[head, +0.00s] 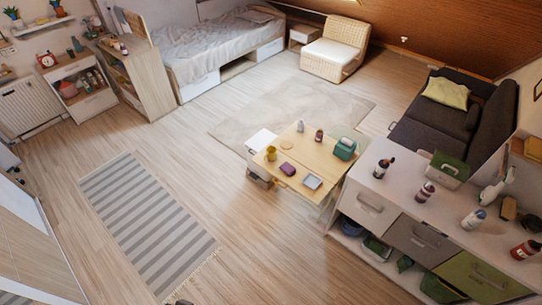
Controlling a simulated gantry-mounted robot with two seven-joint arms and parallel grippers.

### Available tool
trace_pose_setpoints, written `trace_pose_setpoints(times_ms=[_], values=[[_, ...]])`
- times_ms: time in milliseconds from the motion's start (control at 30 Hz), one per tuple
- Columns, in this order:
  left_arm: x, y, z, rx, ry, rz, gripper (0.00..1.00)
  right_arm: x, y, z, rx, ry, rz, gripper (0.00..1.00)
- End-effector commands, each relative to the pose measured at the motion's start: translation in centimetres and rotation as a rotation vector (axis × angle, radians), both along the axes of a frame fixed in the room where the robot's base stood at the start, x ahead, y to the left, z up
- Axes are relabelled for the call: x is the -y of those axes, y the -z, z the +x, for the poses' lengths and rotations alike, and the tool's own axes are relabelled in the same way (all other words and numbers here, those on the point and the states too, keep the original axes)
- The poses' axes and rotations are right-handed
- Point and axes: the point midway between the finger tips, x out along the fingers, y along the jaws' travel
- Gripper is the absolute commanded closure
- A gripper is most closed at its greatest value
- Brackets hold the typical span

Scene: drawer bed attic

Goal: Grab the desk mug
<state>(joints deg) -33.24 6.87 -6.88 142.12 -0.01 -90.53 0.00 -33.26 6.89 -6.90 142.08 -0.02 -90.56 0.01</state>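A small yellow mug (271,153) stands upright on the left part of the light wooden desk (312,160) in the middle right of the head view. It is far off and small, and I cannot make out its handle. Nothing holds it. Neither of my grippers can be made out in this view.
The desk also bears a purple box (288,169), a dark bottle (319,135), a green box (345,148) and a small framed pad (312,181). A long drawer cabinet (372,205) with bottles stands at the right. The wooden floor (240,240) left of the desk is open, with a striped rug (147,223).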

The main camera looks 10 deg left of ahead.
Motion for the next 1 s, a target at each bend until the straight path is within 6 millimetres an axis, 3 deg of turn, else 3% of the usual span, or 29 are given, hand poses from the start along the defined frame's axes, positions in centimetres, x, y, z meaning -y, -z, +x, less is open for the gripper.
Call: trace_pose_setpoints(times_ms=[367, 733, 1000], values=[[0.0, 0.0, 0.0, 0.0, 0.0, 0.0, 0.56, 0.01, 0.0, 0.0, 0.0, 0.0, 0.0, 0.57], [0.0, 0.0, 0.0, 0.0, 0.0, 0.0, 0.0, 0.02, 0.0, 0.0, 0.0, 0.0, 0.0, 0.57], [-0.01, 0.03, 0.05, 0.002, -0.01, -0.004, 0.0, 0.03, 0.0, 0.01, 0.001, 0.0, -0.001, 0.57]])
